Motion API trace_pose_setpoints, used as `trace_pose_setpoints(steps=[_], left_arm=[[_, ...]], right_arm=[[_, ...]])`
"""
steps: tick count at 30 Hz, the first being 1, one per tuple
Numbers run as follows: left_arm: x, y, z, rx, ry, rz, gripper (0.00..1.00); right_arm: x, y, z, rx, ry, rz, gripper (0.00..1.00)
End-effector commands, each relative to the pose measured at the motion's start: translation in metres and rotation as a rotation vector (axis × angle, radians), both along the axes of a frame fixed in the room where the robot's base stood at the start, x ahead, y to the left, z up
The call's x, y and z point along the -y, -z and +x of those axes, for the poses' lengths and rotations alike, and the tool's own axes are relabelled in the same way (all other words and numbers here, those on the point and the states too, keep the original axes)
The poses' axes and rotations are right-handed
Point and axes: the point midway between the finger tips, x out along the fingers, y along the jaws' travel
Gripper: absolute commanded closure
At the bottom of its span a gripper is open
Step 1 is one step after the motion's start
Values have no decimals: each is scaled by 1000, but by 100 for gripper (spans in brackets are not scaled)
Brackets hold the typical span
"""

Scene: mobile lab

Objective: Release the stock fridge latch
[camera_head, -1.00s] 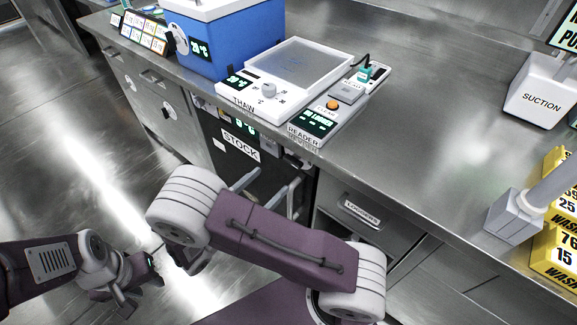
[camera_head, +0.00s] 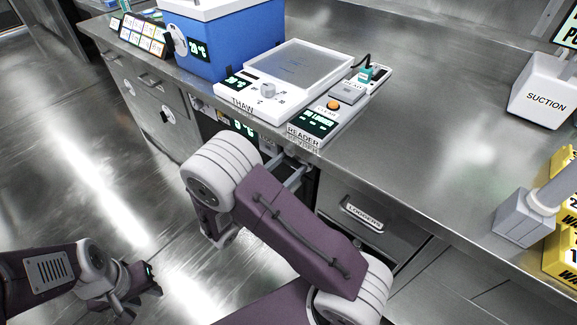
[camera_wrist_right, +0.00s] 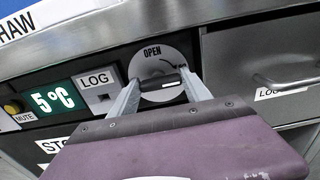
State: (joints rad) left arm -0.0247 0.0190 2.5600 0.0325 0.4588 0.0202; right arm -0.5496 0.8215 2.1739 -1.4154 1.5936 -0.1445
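The stock fridge (camera_head: 243,127) is under the bench front, mostly hidden by my right arm. In the right wrist view its panel (camera_wrist_right: 125,68) shows a 5 °C display and a LOG slot. The latch (camera_wrist_right: 165,62) is a round pale dial marked OPEN, with a dark bar handle lying nearly level across it. My right gripper (camera_wrist_right: 160,80) faces the latch, its two fingers apart at the two ends of the bar; I cannot tell whether they touch it. It also shows at the fridge front in the head view (camera_head: 292,170). My left gripper (camera_head: 145,298) is open and empty, low over the floor.
A drawer (camera_head: 365,215) is right of the fridge. The bench top holds a thaw plate (camera_head: 240,92), a reader (camera_head: 310,128), a blue box (camera_head: 235,45) and a suction unit (camera_head: 540,95).

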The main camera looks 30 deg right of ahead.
Motion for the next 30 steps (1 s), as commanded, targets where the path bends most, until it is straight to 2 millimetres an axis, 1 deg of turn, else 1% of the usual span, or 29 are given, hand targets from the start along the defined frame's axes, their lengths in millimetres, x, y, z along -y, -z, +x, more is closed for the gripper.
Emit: trace_pose_setpoints(steps=[1,2,3,7,11,17,24,30], left_arm=[[0,0,0,0,0,0,64],[0,0,0,0,0,0,64],[0,0,0,0,0,0,64],[0,-3,0,0,0,0,64],[0,-11,0,0,0,0,64],[0,-37,0,0,0,0,64],[0,-75,0,0,0,0,64],[0,-100,0,0,0,0,64]], right_arm=[[0,0,0,0,-1,0,75],[0,0,0,0,-1,0,83],[0,0,0,0,-1,0,84],[0,-1,0,-6,-1,-3,84],[0,-3,0,-38,0,-16,84],[0,-7,0,-145,0,-60,84],[-1,-9,1,-345,0,-142,84],[-1,-7,2,-521,0,-214,84]])
